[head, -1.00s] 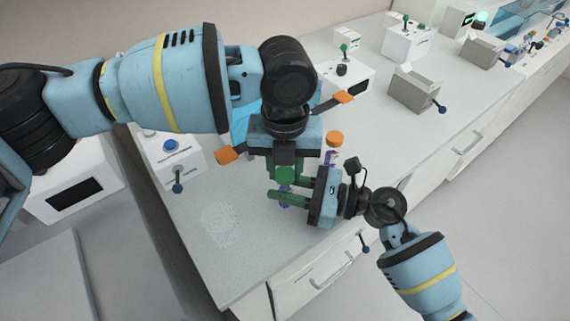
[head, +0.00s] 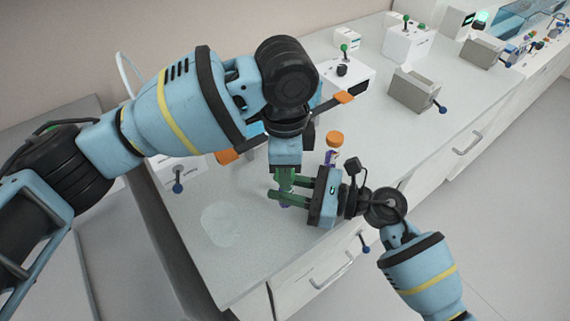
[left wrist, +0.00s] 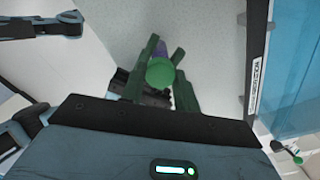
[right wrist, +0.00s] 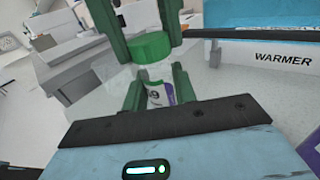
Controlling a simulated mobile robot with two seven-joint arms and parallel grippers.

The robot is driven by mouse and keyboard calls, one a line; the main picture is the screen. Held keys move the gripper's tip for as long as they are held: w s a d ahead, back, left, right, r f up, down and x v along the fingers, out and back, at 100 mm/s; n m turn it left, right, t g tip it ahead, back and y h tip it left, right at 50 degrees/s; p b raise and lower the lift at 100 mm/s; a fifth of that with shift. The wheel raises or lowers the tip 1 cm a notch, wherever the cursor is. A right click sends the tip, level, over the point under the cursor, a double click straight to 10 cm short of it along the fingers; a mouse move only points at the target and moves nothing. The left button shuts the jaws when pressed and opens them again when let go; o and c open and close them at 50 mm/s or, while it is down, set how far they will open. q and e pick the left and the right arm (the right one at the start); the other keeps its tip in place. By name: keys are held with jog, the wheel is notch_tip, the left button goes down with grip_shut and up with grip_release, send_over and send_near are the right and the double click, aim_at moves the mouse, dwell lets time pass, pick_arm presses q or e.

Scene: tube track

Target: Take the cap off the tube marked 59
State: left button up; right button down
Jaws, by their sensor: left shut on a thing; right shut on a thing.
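The tube (right wrist: 158,95) has a white and purple label with a partly hidden number that seems to end in 9. It sits upright between the fingers of my right gripper (right wrist: 157,76), which is shut on it. The green cap (right wrist: 150,46) is directly above the tube, and it also shows in the left wrist view (left wrist: 160,73). My left gripper (head: 286,179) comes from above and is shut on the cap. I cannot tell whether cap and tube still touch. In the head view my grippers mostly hide both.
A tube with an orange cap (head: 335,138) stands just behind my right gripper. A blue and white box marked WARMER (right wrist: 283,58) is close by. Grey bins and white devices stand farther along the bench (head: 245,265). The bench's front left is clear except for a pale round patch (head: 220,225).

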pick_arm(q)
jog(key=n, duration=1.1)
jog(key=shift+n, duration=0.3)
jog(key=n, duration=0.4)
jog(key=shift+n, duration=0.3)
jog(key=shift+r, duration=0.15)
jog(key=shift+r, duration=0.45)
jog(key=shift+r, duration=0.15)
jog(key=shift+r, duration=0.35)
